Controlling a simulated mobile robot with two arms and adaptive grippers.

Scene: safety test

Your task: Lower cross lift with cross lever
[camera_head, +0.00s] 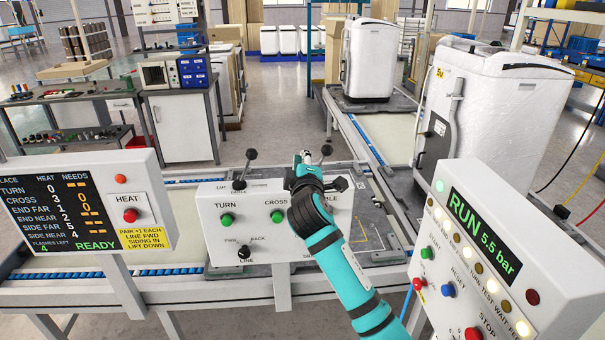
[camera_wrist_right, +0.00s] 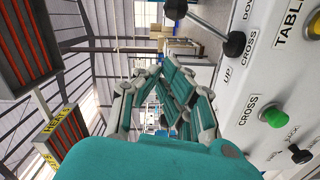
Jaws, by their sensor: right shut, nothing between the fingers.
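The white control box (camera_head: 215,218) stands at the middle of the head view, with a green CROSS button (camera_head: 277,216). My left gripper is not in view.
Another black-knobbed lever (camera_head: 251,154) stands on the box's left. A HEAT panel (camera_head: 140,200) is at the left and a RUN 5.5 bar panel (camera_head: 485,250) at the right. White wrapped units (camera_head: 490,110) stand on the line behind.

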